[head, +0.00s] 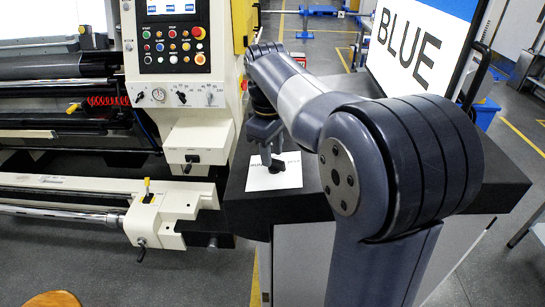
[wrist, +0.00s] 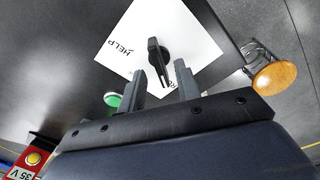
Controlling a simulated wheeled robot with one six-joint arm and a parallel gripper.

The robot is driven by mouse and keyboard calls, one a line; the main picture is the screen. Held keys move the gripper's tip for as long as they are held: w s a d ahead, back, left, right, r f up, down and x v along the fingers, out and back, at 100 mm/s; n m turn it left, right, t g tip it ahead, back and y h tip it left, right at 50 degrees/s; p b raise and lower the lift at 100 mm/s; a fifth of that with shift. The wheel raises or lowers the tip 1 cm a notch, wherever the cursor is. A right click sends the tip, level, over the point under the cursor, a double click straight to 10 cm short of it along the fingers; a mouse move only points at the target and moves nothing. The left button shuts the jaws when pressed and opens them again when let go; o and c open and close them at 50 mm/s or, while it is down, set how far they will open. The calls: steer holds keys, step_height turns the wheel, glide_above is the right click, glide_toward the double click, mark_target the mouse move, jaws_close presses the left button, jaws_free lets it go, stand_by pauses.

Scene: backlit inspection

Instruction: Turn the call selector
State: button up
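The call selector is a black knob (wrist: 157,50) with a raised bar grip. It sits on a white square plate (wrist: 195,30) printed "HELP" on one side; a second label is mostly hidden by my gripper. In the head view the plate (head: 262,182) lies on a black tabletop, with the knob (head: 276,167) partly behind my fingers.
A green button (wrist: 113,100) stands left of my fingers. A round wooden-topped item (wrist: 275,78) is to the right. A cream machine with a control panel (head: 173,38) stands left of the black table (head: 325,185). A screen (head: 412,45) reading "BLUE" stands behind my arm.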

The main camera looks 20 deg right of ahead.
steer(key=shift+d+f, duration=0.1)
steer(key=shift+f, duration=1.05)
jaws_close()
